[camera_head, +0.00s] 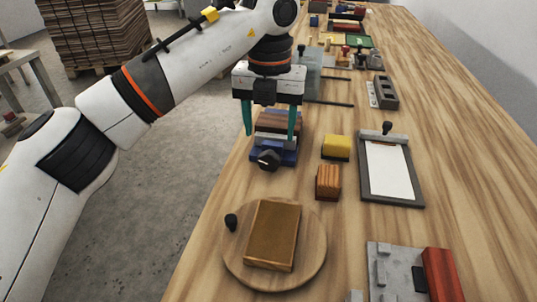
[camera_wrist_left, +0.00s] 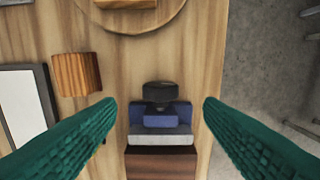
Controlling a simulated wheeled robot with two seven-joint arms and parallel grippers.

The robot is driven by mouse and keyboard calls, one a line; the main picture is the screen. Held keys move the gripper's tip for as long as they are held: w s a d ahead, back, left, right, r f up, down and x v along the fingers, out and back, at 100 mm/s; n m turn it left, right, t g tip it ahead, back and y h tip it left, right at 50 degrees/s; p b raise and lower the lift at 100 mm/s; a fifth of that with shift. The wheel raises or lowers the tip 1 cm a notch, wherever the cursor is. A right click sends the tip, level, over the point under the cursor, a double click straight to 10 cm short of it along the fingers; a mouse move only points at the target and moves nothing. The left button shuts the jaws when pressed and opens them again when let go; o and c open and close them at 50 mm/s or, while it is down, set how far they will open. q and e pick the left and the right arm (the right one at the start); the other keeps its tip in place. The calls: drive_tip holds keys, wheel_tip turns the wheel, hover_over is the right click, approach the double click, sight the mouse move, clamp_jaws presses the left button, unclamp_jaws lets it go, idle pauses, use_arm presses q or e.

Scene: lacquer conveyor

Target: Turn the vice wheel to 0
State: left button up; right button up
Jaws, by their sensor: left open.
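The vice (camera_head: 286,153) is a small blue block with grey and brown layers on the table's left edge. Its black wheel (camera_head: 268,160) is on the near end; any marking on it is too small to read. In the left wrist view the wheel (camera_wrist_left: 160,92) is at the middle, with the blue vice body (camera_wrist_left: 160,115) just below it. My left gripper (camera_head: 269,136) points down over the vice with its green fingers apart. In the wrist view my left gripper (camera_wrist_left: 159,102) has one finger on each side of the wheel, apart from it. My right gripper is out of view.
A round wooden board (camera_head: 237,269) with a brown block (camera_head: 272,235) lies nearer me. An orange-brown block (camera_head: 328,182), a yellow block (camera_head: 336,147) and a clipboard (camera_head: 391,170) are to the right.

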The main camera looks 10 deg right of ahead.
sight(269, 153)
use_arm(q)
wheel_tip(269, 153, down, 8)
drive_tip(key=shift+r+b, duration=0.1)
drive_tip(key=shift+b, duration=0.25)
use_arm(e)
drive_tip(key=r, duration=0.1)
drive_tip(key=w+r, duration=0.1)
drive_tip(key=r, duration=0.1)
use_arm(q)
drive_tip(key=shift+c, duration=0.3)
drive_tip(key=c, duration=0.9)
